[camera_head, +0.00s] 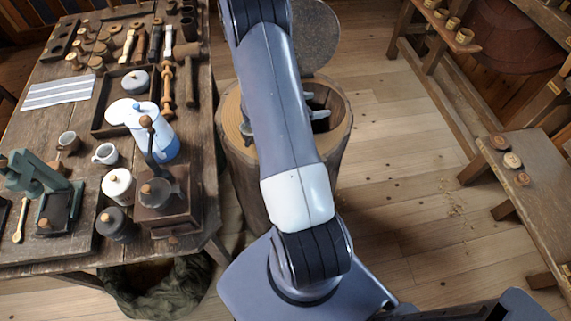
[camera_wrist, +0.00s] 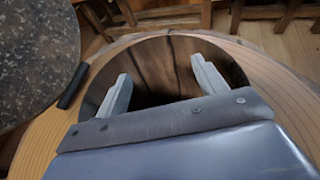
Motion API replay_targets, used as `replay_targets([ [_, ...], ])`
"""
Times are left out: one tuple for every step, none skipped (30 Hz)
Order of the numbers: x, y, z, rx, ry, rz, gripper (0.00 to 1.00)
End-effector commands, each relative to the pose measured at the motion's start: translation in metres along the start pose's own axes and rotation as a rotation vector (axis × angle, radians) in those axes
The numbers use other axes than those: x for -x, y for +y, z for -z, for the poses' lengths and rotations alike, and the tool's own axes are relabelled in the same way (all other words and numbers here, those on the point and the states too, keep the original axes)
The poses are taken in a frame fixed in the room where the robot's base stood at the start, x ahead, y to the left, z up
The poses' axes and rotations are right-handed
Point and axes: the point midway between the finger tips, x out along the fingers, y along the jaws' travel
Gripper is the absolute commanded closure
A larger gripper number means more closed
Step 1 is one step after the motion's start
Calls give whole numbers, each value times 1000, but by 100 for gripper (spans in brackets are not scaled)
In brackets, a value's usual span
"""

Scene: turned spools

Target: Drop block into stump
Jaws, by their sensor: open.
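The stump (camera_head: 341,128) is a round section of wood with bark sides and a pale ringed top, standing on the floor beyond my arm. In the wrist view its pale rim (camera_wrist: 42,140) surrounds a wide, dark, round hollow. My gripper (camera_head: 316,105) is over the hollow. In the wrist view my gripper (camera_wrist: 160,68) has its two grey fingers spread wide with nothing between them. I see no block that I can make out; the bottom of the hollow is dark and partly hidden by my gripper.
A grey speckled disc (camera_wrist: 35,55) with a dark handle-like piece stands at the stump's edge; it also shows in the head view (camera_head: 316,38). A crowded workbench (camera_head: 85,165) is at left, a low bench (camera_head: 540,165) at right. Floor between is clear.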

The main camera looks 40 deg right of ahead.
Motion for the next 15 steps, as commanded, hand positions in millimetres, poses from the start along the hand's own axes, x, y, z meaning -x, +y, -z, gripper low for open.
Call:
replay_targets([
  [2, 0, 0, 0, 0, -1, 33],
  [4, 0, 0, 0, 0, -2, 33],
  [7, 1, 1, 0, 0, -3, 33],
  [11, 1, 1, 0, 0, -4, 33],
  [15, 1, 1, 0, -1, -5, 33],
  [21, 1, 1, 0, -1, -5, 33],
  [26, 1, 1, 0, -1, -6, 33],
  [32, 1, 1, 0, -1, -5, 33],
  [38, 2, 1, 0, -1, -6, 33],
  [43, 2, 1, -1, -1, -6, 33],
  [48, 1, 1, -1, 0, -6, 33],
  [54, 1, 1, 0, -1, -5, 33],
  [58, 1, 1, -1, -1, -4, 33],
  [62, 1, 1, 0, -1, -5, 33],
  [65, 1, 1, -1, -1, -3, 33],
])
